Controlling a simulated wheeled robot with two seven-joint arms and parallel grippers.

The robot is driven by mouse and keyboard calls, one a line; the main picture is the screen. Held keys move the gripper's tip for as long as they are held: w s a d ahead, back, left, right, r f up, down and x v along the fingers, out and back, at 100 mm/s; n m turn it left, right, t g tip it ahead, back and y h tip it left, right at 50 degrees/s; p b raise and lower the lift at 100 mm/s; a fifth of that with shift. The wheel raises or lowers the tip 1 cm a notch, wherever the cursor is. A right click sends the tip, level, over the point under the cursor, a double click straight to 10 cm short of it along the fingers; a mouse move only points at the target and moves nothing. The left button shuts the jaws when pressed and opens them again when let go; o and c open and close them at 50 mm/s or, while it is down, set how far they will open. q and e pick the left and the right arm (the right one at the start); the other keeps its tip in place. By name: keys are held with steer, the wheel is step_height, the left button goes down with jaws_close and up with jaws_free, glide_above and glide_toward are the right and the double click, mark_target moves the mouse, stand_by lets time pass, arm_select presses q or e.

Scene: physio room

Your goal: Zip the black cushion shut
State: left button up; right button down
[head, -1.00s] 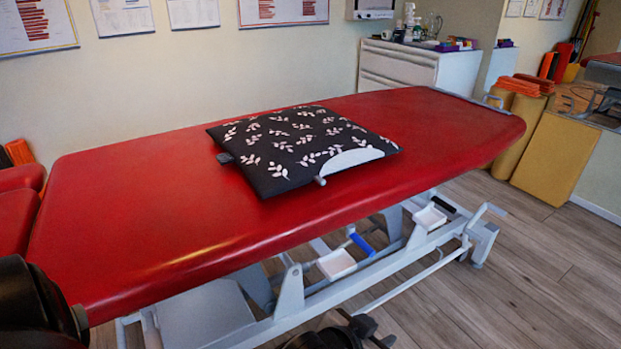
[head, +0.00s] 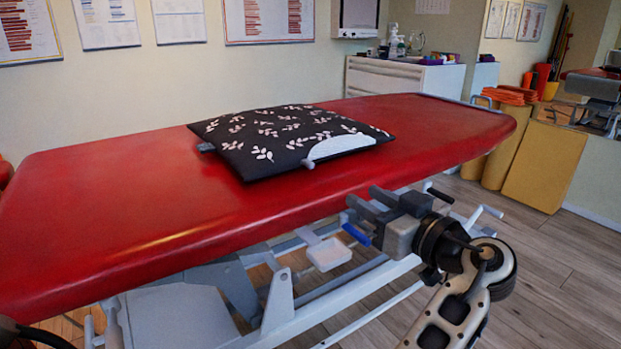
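The black cushion (head: 265,140) with pale leaf sprigs lies flat on the red treatment table (head: 110,205). A pale crescent (head: 340,146) shows at its near right edge, like an open gap with a lighter inside. A small grey tab (head: 309,164) sticks out at the left end of this crescent. Another dark grey tab (head: 206,147) is at the left corner. My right gripper is not seen.
The table's padded near edge lies between my gripper and the cushion. White trays (head: 328,254) and a grey lifting frame sit under it. The red top is clear around the cushion. A white cabinet (head: 400,85) and yellow rolls stand behind.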

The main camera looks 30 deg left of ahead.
mark_target(313, 166)
arm_select(q)
steer(key=b+x, duration=0.2)
steer(key=x, duration=1.3)
steer(key=shift+w+a, duration=0.1)
steer(key=shift+a, duration=0.15)
jaws_close()
